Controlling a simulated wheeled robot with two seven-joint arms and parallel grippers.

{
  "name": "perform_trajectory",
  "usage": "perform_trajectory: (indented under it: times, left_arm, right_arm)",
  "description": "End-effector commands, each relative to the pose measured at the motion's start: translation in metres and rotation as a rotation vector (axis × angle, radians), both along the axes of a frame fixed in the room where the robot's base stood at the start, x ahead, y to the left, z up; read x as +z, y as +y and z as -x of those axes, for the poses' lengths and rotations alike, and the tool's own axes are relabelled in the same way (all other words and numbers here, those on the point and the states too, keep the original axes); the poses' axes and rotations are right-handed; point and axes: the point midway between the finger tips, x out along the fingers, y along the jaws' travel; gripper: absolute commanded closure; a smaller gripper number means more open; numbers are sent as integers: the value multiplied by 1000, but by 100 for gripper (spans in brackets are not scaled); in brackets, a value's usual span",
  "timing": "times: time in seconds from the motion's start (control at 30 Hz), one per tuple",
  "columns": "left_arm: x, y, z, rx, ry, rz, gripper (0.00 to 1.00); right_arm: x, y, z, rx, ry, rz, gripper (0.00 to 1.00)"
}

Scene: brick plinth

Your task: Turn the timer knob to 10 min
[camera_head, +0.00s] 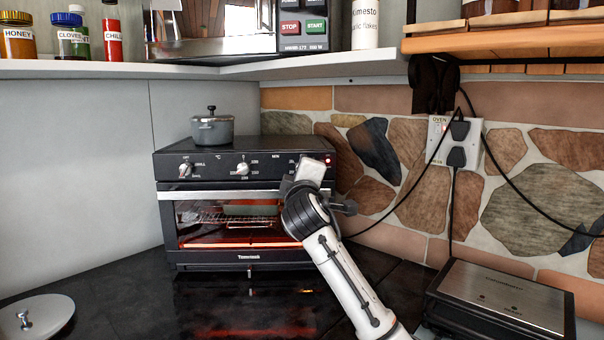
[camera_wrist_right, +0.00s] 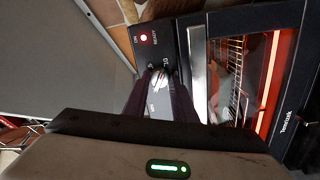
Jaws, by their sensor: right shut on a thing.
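The black toaster oven (camera_head: 220,259) stands on the dark counter, with its inside glowing orange. Its control panel carries the temperature knobs on the left and middle, and the timer knob at the right end. In the head view my right gripper and wrist (camera_head: 311,172) cover the timer knob. In the right wrist view the timer knob (camera_wrist_right: 159,80) shows as a pale shape between the two dark fingers of my right gripper (camera_wrist_right: 160,92), which is shut on it. A "10" mark shows close by; I cannot tell exactly where the pointer stands. My left gripper is out of view.
A grey pot (camera_head: 212,130) sits on the oven. A lid (camera_head: 36,317) lies at the front left, and a flat grill (camera_head: 505,297) stands at the right. Cords hang from the wall outlet (camera_head: 454,141). A shelf (camera_head: 120,69) with jars is above.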

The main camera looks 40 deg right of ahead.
Motion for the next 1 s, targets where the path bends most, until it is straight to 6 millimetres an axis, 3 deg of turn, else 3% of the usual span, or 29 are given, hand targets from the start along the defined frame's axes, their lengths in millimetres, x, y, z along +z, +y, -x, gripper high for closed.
perform_trajectory:
  times: [0.4,0.43,0.53,0.87,1.0]
  left_arm:
    - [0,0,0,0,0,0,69]
    - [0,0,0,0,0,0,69]
    - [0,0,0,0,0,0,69]
    - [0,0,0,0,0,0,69]
    - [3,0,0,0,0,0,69]
  right_arm:
    - [-1,0,0,-1,-3,-7,98]
    - [-1,0,0,-1,-3,-7,74]
    - [-1,0,0,0,-3,-7,57]
    - [0,1,1,1,-4,-6,57]
    - [-1,11,11,2,-3,-5,57]
